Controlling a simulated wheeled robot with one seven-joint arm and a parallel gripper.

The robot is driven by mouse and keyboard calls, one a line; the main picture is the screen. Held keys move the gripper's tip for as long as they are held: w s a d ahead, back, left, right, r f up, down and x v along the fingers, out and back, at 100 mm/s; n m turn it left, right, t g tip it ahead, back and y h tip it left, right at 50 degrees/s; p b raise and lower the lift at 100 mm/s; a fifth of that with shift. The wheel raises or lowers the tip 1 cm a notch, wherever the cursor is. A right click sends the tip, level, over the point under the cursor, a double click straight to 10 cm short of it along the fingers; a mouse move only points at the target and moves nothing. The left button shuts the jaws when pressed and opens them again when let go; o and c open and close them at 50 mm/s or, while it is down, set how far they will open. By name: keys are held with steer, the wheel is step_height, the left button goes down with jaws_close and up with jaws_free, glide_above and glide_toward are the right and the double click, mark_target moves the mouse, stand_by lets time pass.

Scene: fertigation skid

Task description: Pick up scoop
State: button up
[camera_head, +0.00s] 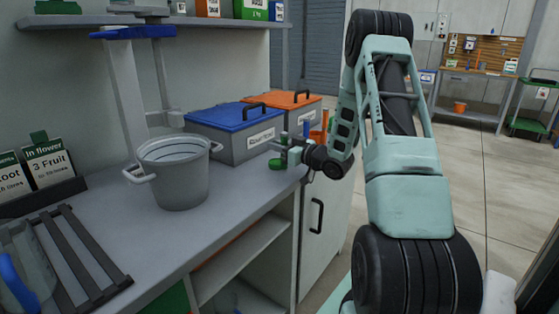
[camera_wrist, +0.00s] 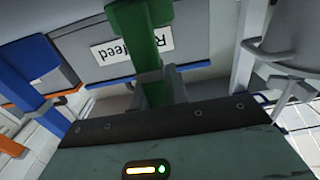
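A green scoop (camera_head: 277,163) is at the far right end of the counter, with its handle up and its bowl low. It also shows in the wrist view (camera_wrist: 140,25), where its handle runs between my fingers. My gripper (camera_head: 290,155) reaches it from the right. In the wrist view my fingers (camera_wrist: 157,85) sit close against both sides of the green handle, and they look shut on it. I cannot tell whether the bowl touches the counter. A blue handle (camera_head: 306,128) and an orange one (camera_head: 320,135) stand just beyond.
A blue-lidded bin (camera_head: 230,148) and an orange-lidded bin (camera_head: 307,108) stand behind the scoop. A grey bucket (camera_head: 180,190) is to the left on the counter (camera_head: 225,205). A slatted rack (camera_head: 85,255) lies at the near left. Open floor is on the right.

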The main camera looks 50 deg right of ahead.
jaws_close()
